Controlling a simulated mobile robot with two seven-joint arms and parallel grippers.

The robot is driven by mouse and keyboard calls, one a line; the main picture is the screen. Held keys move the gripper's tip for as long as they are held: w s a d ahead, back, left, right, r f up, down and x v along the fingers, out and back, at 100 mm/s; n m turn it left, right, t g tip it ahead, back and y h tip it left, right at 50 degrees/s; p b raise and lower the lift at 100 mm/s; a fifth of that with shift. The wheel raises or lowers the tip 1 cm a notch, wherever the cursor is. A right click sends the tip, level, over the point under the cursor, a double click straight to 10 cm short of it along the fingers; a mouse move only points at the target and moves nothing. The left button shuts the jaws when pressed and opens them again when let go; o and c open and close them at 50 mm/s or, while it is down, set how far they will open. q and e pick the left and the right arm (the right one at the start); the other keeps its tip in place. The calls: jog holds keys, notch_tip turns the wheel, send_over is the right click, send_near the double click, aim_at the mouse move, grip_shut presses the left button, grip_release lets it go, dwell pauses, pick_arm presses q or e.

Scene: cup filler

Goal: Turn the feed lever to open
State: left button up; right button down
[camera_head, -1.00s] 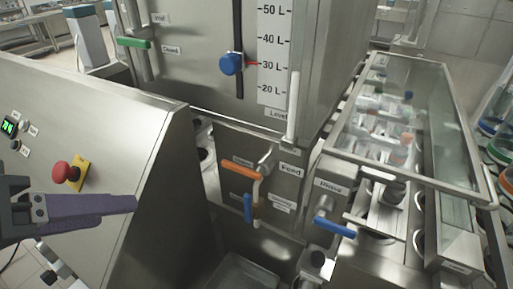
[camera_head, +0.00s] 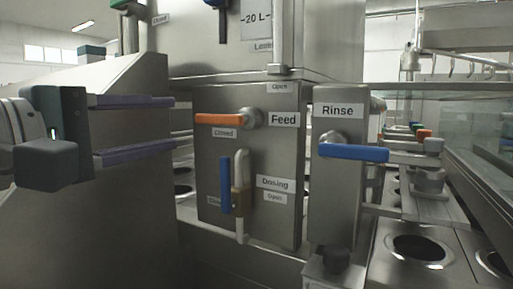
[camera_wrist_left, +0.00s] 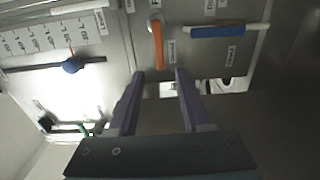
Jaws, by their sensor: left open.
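The feed lever (camera_head: 222,119) is an orange handle on a round metal hub, beside the "Feed" label. It points left, above the "Closed" label (camera_head: 224,133); an "Open" label (camera_head: 280,87) sits above and right of the hub. My left gripper (camera_head: 172,121) is open, its two purple fingers one above the other, left of the handle's free end and apart from it. In the left wrist view the orange handle (camera_wrist_left: 158,45) lies just beyond the gap between the fingertips (camera_wrist_left: 159,74). My right gripper is not in view.
A blue dosing handle (camera_head: 225,184) hangs upright below the feed lever, beside a pale pipe. A blue rinse handle (camera_head: 353,152) sticks out on the right-hand post. A sloped metal housing (camera_head: 110,215) stands at the left, below my gripper.

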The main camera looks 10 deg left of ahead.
aim_at(206, 120)
pick_arm(q)
jog(key=x, duration=0.9)
jog(key=shift+w, duration=0.25)
grip_shut()
dwell(1.0)
